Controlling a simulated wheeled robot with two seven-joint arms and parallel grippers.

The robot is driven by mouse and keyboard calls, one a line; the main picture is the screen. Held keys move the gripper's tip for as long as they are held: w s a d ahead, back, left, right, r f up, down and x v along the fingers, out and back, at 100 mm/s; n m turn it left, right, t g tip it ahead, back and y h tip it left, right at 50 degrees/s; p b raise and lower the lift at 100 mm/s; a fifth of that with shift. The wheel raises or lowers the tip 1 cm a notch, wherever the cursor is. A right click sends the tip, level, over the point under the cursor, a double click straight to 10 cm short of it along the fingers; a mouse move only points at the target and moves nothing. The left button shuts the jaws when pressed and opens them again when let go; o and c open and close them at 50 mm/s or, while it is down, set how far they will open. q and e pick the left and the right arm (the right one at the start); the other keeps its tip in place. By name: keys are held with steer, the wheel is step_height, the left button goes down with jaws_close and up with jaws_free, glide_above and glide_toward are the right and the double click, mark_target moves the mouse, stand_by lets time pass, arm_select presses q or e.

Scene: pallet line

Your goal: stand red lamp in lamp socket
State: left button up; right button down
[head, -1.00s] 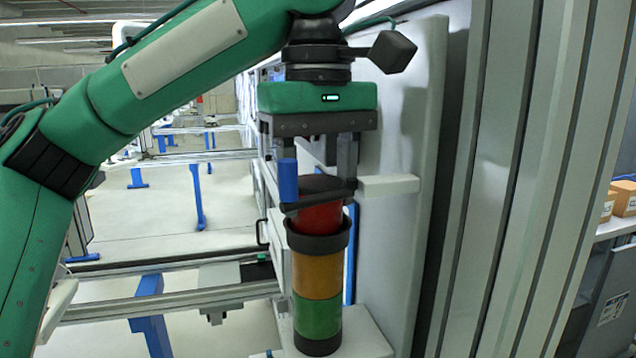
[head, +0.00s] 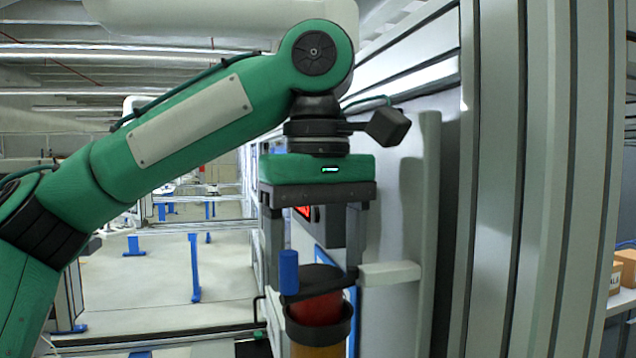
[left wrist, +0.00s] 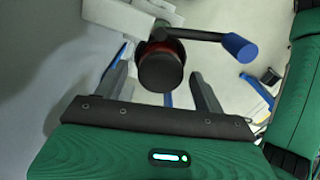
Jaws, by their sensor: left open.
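The red lamp (head: 318,310), with a dark cap, stands upright in the dark collar of the lamp socket (head: 320,332), above an amber segment (head: 318,351). In the left wrist view the lamp's round dark cap (left wrist: 160,72) hides most of its red body. A dark lever with a blue knob (head: 288,272) lies across the lamp's upper part; its knob also shows in the left wrist view (left wrist: 240,47). My left gripper (head: 312,258) is open and empty, pointing down above the lamp, its fingers apart from it. My right gripper is out of view.
A white bracket (head: 390,273) sticks out just right of the lamp from a pale panel (head: 405,220). Grey upright profiles (head: 500,180) stand further right. Cartons (head: 628,268) sit at the far right edge. Open floor (head: 160,290) shows at left.

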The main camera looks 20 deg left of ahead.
mark_target(318, 272)
arm_select(q)
step_height(318, 272, up, 10)
stand_by(0.6)
